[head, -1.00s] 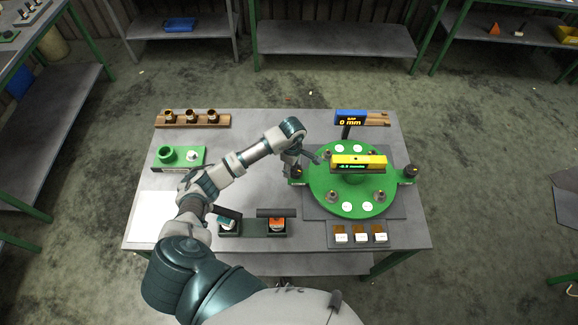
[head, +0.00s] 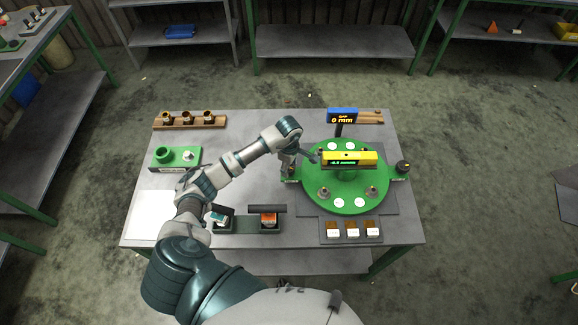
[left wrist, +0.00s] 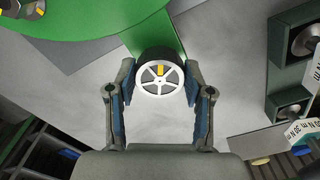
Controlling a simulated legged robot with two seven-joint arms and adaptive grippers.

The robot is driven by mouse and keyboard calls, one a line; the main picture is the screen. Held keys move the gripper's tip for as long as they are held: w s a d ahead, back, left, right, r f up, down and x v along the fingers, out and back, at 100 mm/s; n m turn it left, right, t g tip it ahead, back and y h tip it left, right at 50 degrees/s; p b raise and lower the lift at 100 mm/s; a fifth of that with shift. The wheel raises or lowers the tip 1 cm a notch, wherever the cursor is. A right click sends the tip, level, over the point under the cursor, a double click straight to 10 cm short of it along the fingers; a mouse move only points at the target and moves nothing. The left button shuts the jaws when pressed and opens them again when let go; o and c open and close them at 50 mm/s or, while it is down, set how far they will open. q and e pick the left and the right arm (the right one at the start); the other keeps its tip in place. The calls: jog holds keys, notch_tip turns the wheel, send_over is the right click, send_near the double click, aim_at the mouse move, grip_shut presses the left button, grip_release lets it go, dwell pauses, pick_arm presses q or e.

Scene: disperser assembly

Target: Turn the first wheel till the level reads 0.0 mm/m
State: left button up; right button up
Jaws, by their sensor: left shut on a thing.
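A green round plate (head: 335,202) stands on the table with a dark wheel at its left edge and another dark wheel (head: 402,167) at its right. A yellow level (head: 368,158) lies across the plate's middle; its green display shows a negative reading too small to read surely. My left gripper (left wrist: 160,85) is at the left wheel, its blue-padded fingers closed on both sides of it. In the left wrist view this wheel (left wrist: 147,72) shows a white spoked face with a yellow mark. The gripper mostly hides it in the head view. My right gripper is out of view.
A blue display (head: 342,115) reading 0 mm stands behind the plate. A wooden rack (head: 190,126), a green block (head: 158,166) and a dark holder (head: 244,225) stand on the left half. Several small white-faced blocks (head: 352,233) sit at the front right.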

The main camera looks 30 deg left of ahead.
pick_arm(q)
jog(key=shift+a+n, duration=0.2)
jog(key=shift+n, duration=0.1)
jog(key=shift+n, duration=0.5)
jog(key=n+b, duration=0.1)
jog(key=n, duration=0.3)
jog(key=shift+f, duration=0.1)
jog(key=n, duration=0.3)
jog(key=shift+n+b, duration=0.35)
jog(key=shift+n, duration=0.05)
jog(key=n, duration=0.3)
jog(key=shift+n, duration=0.3)
jog(key=n, duration=0.6)
jog(key=shift+s+f, duration=0.15)
jog(key=n+p, duration=0.1)
jog(key=n, duration=0.5)
jog(key=shift+d+n, duration=0.1)
jog(key=shift+n, duration=0.2)
